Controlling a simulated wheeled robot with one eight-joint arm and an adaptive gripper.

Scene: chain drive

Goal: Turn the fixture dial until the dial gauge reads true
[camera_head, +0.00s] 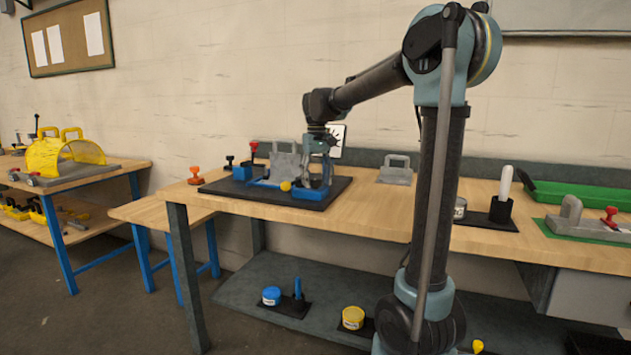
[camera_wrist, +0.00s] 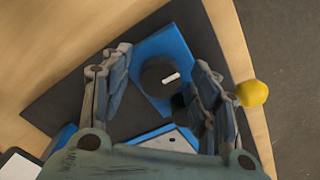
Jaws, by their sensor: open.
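The fixture dial (camera_wrist: 158,77) is a dark round knob with a white pointer mark, set on a blue base (camera_wrist: 178,45) in the wrist view. My gripper (camera_wrist: 163,62) is open, one finger on each side of the knob; I cannot tell whether either finger touches it. In the head view my gripper (camera_head: 318,176) is low over the blue fixture (camera_head: 265,183), and the knob cannot be made out there. A white panel with dark marks (camera_head: 338,137) stands behind my arm, partly hidden; it may be the gauge, but its reading is too small to tell.
The fixture sits on a dark board (camera_head: 225,188) on the wooden bench (camera_head: 375,212). A yellow ball (camera_wrist: 252,93) is close to my right finger in the wrist view. A grey handled block (camera_head: 285,160) stands behind the fixture. The bench front is clear.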

